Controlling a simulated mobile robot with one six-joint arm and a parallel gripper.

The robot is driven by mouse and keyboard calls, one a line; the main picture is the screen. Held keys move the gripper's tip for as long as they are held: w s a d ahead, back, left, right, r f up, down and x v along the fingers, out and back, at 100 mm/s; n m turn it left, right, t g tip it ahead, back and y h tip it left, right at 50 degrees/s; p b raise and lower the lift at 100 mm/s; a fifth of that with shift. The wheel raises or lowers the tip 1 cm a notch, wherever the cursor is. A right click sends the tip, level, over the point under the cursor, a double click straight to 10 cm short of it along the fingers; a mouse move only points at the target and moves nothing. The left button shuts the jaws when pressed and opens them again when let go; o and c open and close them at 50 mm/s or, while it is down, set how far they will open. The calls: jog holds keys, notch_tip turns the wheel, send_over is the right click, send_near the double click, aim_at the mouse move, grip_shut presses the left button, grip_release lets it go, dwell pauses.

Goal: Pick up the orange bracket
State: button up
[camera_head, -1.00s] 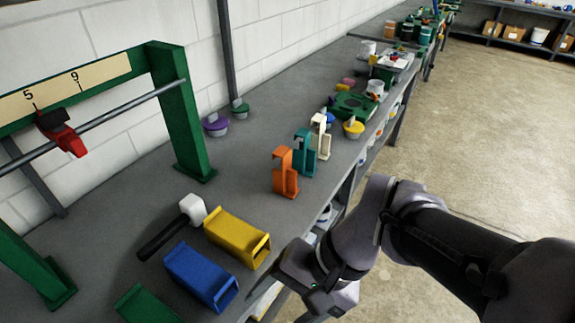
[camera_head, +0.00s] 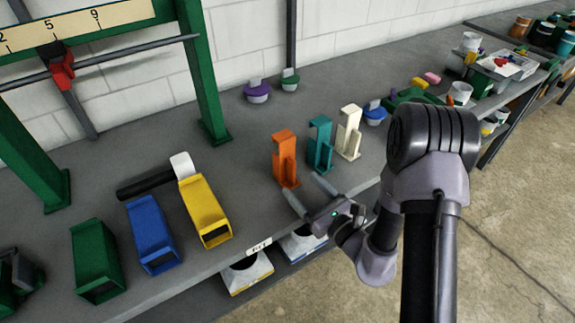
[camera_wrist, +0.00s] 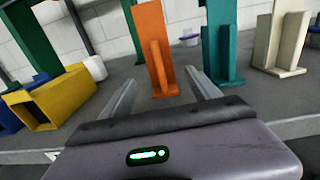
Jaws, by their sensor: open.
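The orange bracket (camera_head: 286,158) stands upright on the grey bench, left of a teal bracket (camera_head: 320,145) and a cream bracket (camera_head: 349,132). My gripper (camera_head: 305,190) is open, low at the bench's front edge, with its fingers pointing toward the orange bracket. In the wrist view the orange bracket (camera_wrist: 152,48) stands just beyond and between the two open fingers (camera_wrist: 163,92). Its base shows on the bench between them. I see no contact, and nothing is between the jaws in the head view.
Yellow (camera_head: 205,212), blue (camera_head: 152,234) and green (camera_head: 96,260) channel pieces lie to the left, with a white-headed mallet (camera_head: 182,166) behind. A green frame post (camera_head: 203,75) stands behind. The teal bracket is close beside the right finger. Purple (camera_head: 257,92) and green-lidded tubs stand at the wall.

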aim_at(288, 169)
jog(key=b+x, duration=0.1)
jog(key=x, duration=0.7)
jog(key=shift+r, duration=0.2)
jog(key=shift+s+d, duration=0.1)
grip_shut()
